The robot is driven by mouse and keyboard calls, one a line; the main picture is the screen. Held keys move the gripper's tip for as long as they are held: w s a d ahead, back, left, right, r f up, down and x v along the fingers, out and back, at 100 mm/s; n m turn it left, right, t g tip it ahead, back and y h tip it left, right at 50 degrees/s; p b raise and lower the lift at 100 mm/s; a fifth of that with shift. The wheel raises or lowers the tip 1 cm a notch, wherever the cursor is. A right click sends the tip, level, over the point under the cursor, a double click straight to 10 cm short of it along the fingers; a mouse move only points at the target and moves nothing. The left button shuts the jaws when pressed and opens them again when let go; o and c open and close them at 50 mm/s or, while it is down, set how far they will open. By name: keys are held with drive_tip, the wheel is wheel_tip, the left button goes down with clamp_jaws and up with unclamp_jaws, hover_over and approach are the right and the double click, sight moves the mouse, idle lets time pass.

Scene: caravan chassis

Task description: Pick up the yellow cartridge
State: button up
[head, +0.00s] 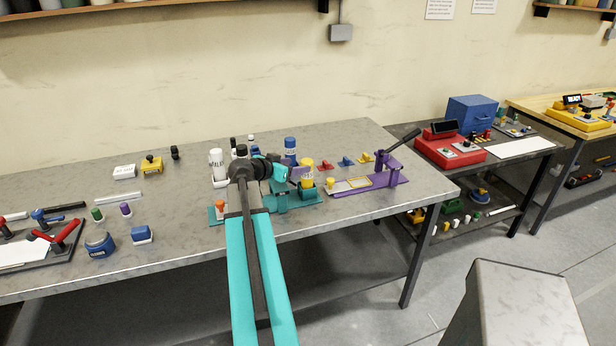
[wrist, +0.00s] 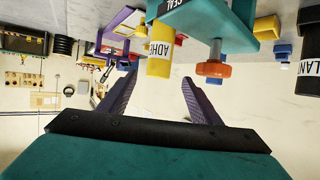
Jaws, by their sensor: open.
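The yellow cartridge (head: 307,168) stands upright at the teal stand (head: 311,197) on the grey bench. In the wrist view, where the scene appears upside down, the yellow cartridge (wrist: 159,67) shows a white label with "ADH" readable. My gripper (head: 296,172) is just left of the cartridge in the head view. In the wrist view my gripper (wrist: 158,79) has its two dark purple fingers apart, with the cartridge's yellow end about level with the tips and between them. I see no finger clearly touching it. My arm hides part of the stand.
A blue cartridge (head: 290,147) stands close behind the yellow one. A white bottle (head: 217,163) stands left of my wrist. An orange knob (wrist: 213,69) on the teal stand is near the fingers.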

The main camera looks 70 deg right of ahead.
sight(303, 164)
drive_tip(key=shift+x, duration=1.25)
drive_tip(key=shift+p, duration=0.3)
drive_tip(key=shift+p+x, duration=1)
drive_tip(key=shift+x, duration=0.15)
drive_tip(key=shift+p+x, duration=0.65)
drive_tip(key=shift+x, duration=0.8)
drive_tip(key=shift+s, duration=0.15)
clamp_jaws()
